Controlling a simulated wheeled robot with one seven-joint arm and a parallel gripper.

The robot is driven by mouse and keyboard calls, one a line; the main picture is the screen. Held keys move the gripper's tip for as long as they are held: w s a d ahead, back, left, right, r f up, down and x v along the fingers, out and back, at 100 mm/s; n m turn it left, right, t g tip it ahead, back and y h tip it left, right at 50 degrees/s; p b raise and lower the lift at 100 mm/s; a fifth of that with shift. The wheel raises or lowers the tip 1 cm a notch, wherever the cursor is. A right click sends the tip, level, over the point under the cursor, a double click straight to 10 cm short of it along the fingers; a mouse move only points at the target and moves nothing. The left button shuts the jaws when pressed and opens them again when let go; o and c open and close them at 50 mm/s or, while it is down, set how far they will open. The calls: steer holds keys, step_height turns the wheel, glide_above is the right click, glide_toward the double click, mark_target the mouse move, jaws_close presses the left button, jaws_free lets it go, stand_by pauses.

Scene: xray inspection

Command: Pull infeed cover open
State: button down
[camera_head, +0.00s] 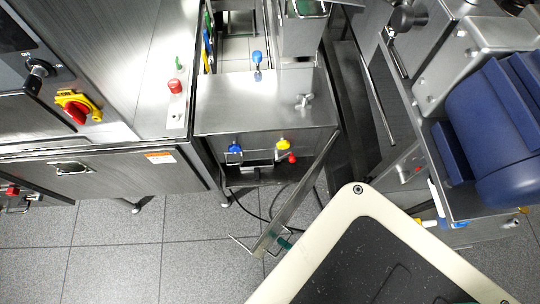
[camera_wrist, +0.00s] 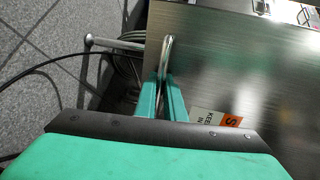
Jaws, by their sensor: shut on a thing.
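The infeed cover (camera_head: 297,198) is a brushed metal panel, seen nearly edge-on in the head view. It stands swung out at an angle from the front of the metal cabinet (camera_head: 265,105). In the wrist view its broad face (camera_wrist: 235,65) carries an orange and white label (camera_wrist: 215,120). My gripper (camera_wrist: 170,85) has green fingers shut on the cover's thin metal handle (camera_wrist: 167,48), near the panel's free edge. In the head view only a little of my gripper (camera_head: 284,243) shows beside the cover; my arm hides the rest.
A metal rod bracket (camera_head: 240,243) sticks out left of the cover's free end. A closed drawer-like panel with a handle (camera_head: 70,168) is at left. Black cables (camera_head: 255,208) hang below the cabinet. A blue machine (camera_head: 495,130) stands at right. Tiled floor (camera_head: 120,245) is clear at lower left.

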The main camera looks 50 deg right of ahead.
steer(key=shift+s+d+n+g+y, duration=0.1)
steer(key=shift+s+d+n+y, duration=0.3)
steer(key=shift+s, duration=0.5)
steer(key=shift+s+d+n+g+y, duration=0.1)
steer(key=shift+s+d+n+y, duration=0.25)
steer(key=shift+s, duration=0.5)
steer(key=shift+s+d+n+g+y, duration=0.1)
steer(key=shift+s+d+n+y, duration=0.15)
steer(key=shift+s+y, duration=0.5)
steer(key=shift+s, duration=0.15)
steer(key=c, duration=1.9)
jaws_free()
steer(key=shift+o, duration=0.2)
steer(key=v, duration=1)
steer(key=shift+s, duration=0.4)
steer(key=shift+r, duration=0.1)
